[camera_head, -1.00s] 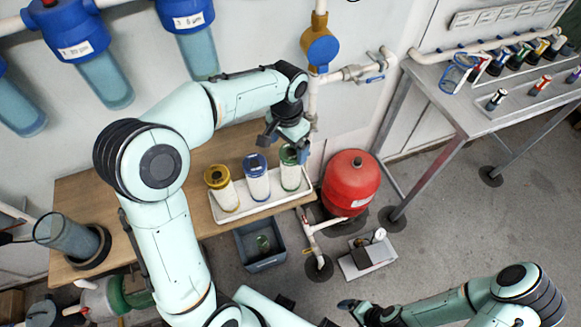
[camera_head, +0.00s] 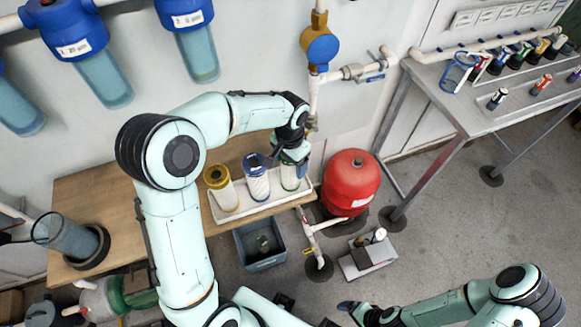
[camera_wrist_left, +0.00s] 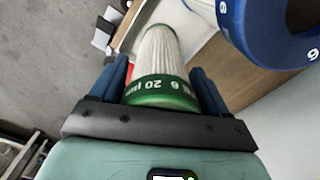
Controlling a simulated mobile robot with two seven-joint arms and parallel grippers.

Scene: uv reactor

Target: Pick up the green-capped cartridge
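The green-capped cartridge (camera_head: 290,177) stands at the right end of a white tray (camera_head: 245,207) on the wooden bench. My left gripper (camera_head: 292,158) is over its top and hides most of the cap. In the left wrist view the cartridge's green cap (camera_wrist_left: 160,91) lies between the two blue fingers (camera_wrist_left: 158,80), with the white pleated body beyond. The fingers look open, one on each side of the cap; contact is hard to judge. My right gripper (camera_head: 350,307) is low at the bottom, away from the bench; its opening is unclear.
A blue-capped cartridge (camera_head: 258,185) stands close beside the green one, with a yellow-capped one (camera_head: 225,195) further left. A red tank (camera_head: 350,183) stands right of the bench. A grey bin (camera_head: 262,262) sits below the bench's front edge.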

